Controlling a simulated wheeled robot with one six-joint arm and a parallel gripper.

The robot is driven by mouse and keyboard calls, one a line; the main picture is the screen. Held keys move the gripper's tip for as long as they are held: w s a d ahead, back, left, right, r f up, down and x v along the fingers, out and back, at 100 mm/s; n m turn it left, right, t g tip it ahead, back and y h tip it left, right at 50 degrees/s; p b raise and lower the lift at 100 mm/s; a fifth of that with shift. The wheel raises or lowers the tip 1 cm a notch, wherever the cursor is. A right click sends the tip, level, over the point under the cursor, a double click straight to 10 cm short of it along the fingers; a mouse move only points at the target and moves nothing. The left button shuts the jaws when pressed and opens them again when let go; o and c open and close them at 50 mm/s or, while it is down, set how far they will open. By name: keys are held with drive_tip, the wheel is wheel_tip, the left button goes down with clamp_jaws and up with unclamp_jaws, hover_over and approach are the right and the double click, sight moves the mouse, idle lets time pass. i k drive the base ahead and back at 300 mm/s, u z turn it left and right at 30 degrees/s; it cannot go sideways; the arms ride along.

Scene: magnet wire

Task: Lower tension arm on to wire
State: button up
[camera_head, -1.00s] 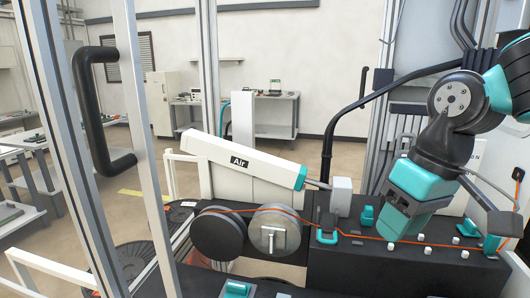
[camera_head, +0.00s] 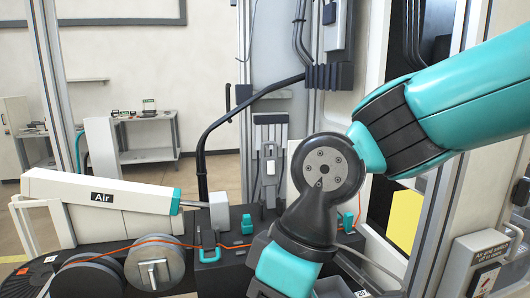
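The orange wire (camera_head: 232,246) runs past two round grey wheels and along the dark bench top, passing behind my arm to the right. The near wheel (camera_head: 92,277) is dark; the other wheel (camera_head: 160,262) is lighter, with a T-shaped handle. A white arm-like body marked "Air" (camera_head: 105,203) lies tilted above the wheels, its teal end joined by a rod to a grey block (camera_head: 219,212). I cannot tell for sure which part is the tension arm. My arm reaches in from the right; its wrist runs off the bottom edge, so my gripper's fingers are out of view.
Teal clamp pieces (camera_head: 208,240) and (camera_head: 247,224) stand on the dark bench, with another teal piece (camera_head: 348,221) right of my arm. A metal frame post and a warning-labelled box (camera_head: 482,262) stand at the right. Open floor shows at the back left.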

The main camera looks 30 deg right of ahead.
sight(269, 165)
drive_tip(key=k, duration=1)
drive_tip(key=u, duration=1.35)
drive_tip(key=i, duration=1.05)
drive_tip(key=z, duration=1.8)
drive_tip(key=i, duration=0.5)
drive_tip(key=z, duration=0.05)
